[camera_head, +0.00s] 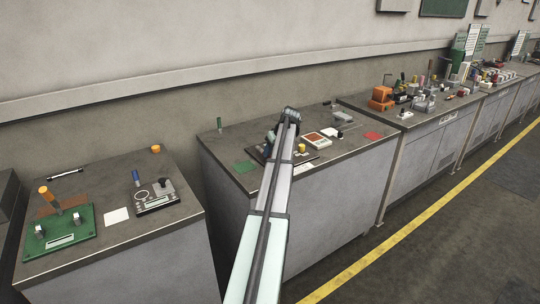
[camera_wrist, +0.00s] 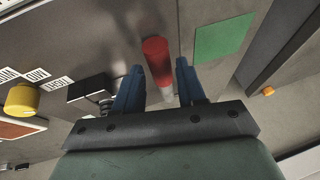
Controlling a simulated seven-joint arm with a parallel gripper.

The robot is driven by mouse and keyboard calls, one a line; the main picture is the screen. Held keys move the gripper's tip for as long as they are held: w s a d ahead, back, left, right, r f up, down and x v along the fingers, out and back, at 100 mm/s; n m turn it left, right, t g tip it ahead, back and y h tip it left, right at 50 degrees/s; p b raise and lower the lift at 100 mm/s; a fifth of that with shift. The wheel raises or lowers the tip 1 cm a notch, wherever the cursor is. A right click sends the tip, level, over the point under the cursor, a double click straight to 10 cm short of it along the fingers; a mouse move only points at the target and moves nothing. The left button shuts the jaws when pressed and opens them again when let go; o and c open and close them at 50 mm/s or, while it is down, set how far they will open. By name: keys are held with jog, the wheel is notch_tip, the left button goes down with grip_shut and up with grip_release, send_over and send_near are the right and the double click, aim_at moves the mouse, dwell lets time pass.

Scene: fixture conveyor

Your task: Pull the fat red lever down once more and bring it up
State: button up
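The fat red lever (camera_wrist: 157,60) shows in the wrist view as a thick red cylinder on a pale shaft, between the two blue fingers of my gripper (camera_wrist: 158,88). The fingers stand apart, with a visible gap on each side of the lever, so my gripper is open around it and not clamped. The lever's lower shaft runs down behind the dark gripper body, which hides its base. In the head view my gripper (camera_head: 273,138) is over the middle bench, and my arm hides the lever there.
Near the lever are a yellow knob (camera_wrist: 22,99), a black block (camera_wrist: 90,89), white labels (camera_wrist: 60,83) and a green square (camera_wrist: 224,38). The left bench holds a green panel (camera_head: 60,235).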

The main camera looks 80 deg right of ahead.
jog(key=shift+x, duration=0.95)
jog(key=shift+c, duration=0.3)
grip_shut()
